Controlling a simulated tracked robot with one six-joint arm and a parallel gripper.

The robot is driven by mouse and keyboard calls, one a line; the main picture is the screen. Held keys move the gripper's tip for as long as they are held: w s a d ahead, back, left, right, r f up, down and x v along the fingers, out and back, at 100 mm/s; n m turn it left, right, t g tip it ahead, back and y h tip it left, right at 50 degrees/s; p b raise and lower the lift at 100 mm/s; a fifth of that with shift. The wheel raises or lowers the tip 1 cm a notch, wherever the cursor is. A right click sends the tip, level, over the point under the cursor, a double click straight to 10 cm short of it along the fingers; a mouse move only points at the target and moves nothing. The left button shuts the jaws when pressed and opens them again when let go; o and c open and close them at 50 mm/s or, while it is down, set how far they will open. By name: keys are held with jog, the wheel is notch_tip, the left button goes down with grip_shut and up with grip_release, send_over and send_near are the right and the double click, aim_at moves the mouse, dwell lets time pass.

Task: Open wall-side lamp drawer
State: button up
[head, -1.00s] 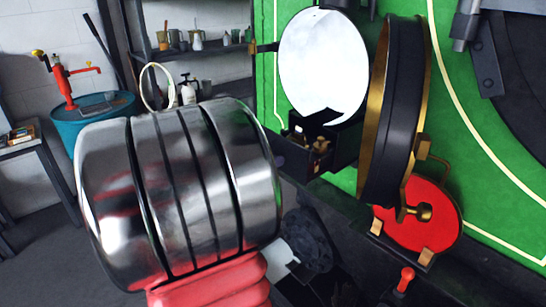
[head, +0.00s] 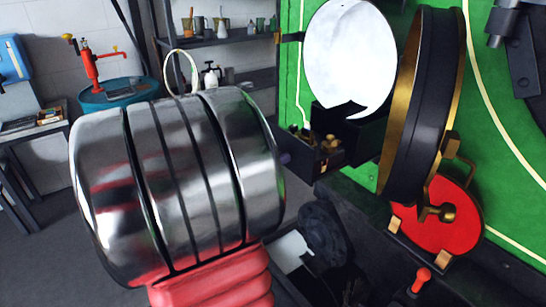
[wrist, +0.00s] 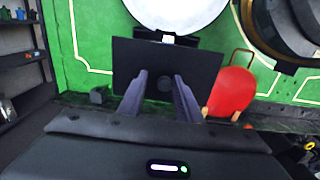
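The lamp drawer (head: 330,158) is a black box under the round white lamp face (head: 350,58). It stands pulled out toward the left, and small brass-coloured items show inside it. In the wrist view its flat black front (wrist: 205,62) faces me, with a round dark knob (wrist: 165,85) in the middle. My gripper (wrist: 161,76) is open, with its two fingers on either side of the knob. Small gaps seem to show between the fingers and the knob.
A black, brass-edged round lamp door (head: 422,105) hangs open right of the lamp. A red disc (head: 435,225) with brass fittings is below it. Shelves (head: 225,35) and a blue drum (head: 120,95) stand at the back left. Grey floor is clear at left.

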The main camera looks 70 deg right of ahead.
jog(key=shift+o, duration=0.4)
jog(key=shift+w+f, duration=0.1)
jog(key=shift+s+a, duration=0.1)
jog(key=shift+s, duration=0.2)
jog(key=v, duration=1.3)
jog(key=shift+w+a, duration=0.2)
jog(key=shift+w, duration=0.15)
